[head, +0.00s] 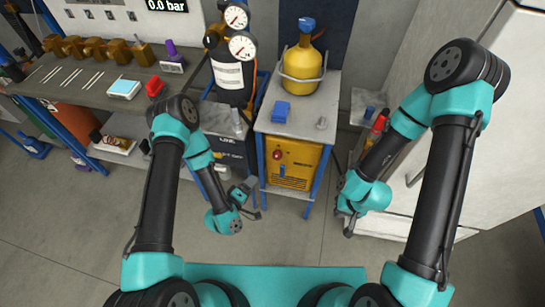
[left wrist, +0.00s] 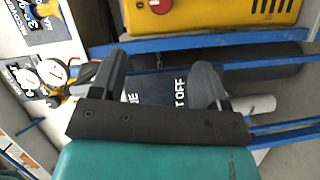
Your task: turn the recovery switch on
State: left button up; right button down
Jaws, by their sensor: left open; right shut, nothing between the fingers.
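A yellow machine (head: 294,165) stands on the lower shelf of a small grey-topped stand, with a round red knob (head: 277,154) on its front. I cannot tell whether this knob is the recovery switch or how it is set. In the left wrist view the red knob (left wrist: 160,5) shows at the top edge, partly cut off. My left gripper (head: 254,198) is open and empty, below and left of the machine, apart from it. Its two fingers (left wrist: 160,78) also show in the left wrist view. My right gripper (head: 348,226) is shut and empty, right of the stand.
Blue stand legs (head: 319,180) frame the machine. A yellow gas cylinder (head: 301,66) and a blue block (head: 281,112) sit on the stand top. A white cabinet (head: 450,130) is at right. Floor in front is free.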

aim_at(275, 157)
pick_arm(q)
jog(key=x, duration=1.7)
jog(key=shift+w+d+f, duration=0.1)
jog(key=shift+w+d, duration=0.05)
jog(key=shift+d, duration=0.05)
jog(key=c, duration=0.9)
jog(key=shift+c, duration=0.2)
